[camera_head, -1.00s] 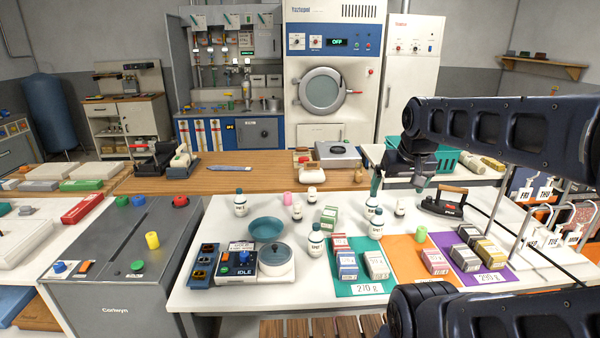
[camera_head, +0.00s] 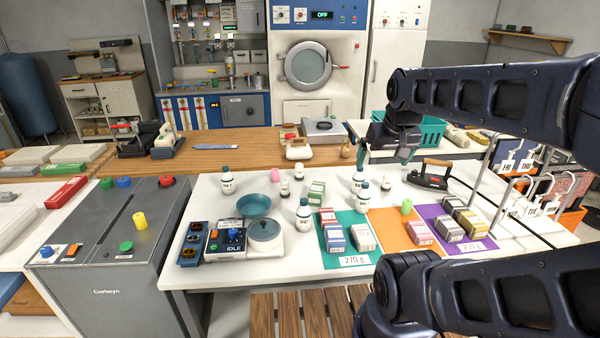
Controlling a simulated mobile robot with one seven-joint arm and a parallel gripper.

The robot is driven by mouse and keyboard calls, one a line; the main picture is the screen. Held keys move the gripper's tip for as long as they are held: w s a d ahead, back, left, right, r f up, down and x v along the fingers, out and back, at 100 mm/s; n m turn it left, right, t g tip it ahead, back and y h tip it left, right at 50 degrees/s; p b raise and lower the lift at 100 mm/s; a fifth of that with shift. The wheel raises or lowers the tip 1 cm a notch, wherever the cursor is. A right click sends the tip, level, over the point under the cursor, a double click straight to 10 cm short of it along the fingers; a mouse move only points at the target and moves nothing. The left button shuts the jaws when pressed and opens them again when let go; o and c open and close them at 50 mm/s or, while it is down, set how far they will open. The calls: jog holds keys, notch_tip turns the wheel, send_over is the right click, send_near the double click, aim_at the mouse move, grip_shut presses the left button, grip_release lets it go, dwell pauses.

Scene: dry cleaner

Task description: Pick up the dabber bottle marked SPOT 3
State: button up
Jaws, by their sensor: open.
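Several white dabber bottles with dark teal caps stand upright on the white table: one at the left (camera_head: 227,184), one at the front centre (camera_head: 303,218), and two close together at the right, a rear one (camera_head: 358,182) and a front one (camera_head: 363,200). Their labels are too small to read, so I cannot tell which is SPOT 3. Smaller white bottles (camera_head: 285,188) stand among them. My gripper (camera_head: 385,157) is open and empty above the table's rear right part, near the right pair of bottles and apart from them.
A teal bowl (camera_head: 255,205) and a scale with a grey pan (camera_head: 264,231) stand left of centre. Boxes lie on teal (camera_head: 346,259), orange (camera_head: 392,239) and purple mats.

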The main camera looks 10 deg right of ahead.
jog(key=shift+c, duration=0.2)
jog(key=c, duration=0.8)
jog(key=shift+w, duration=0.1)
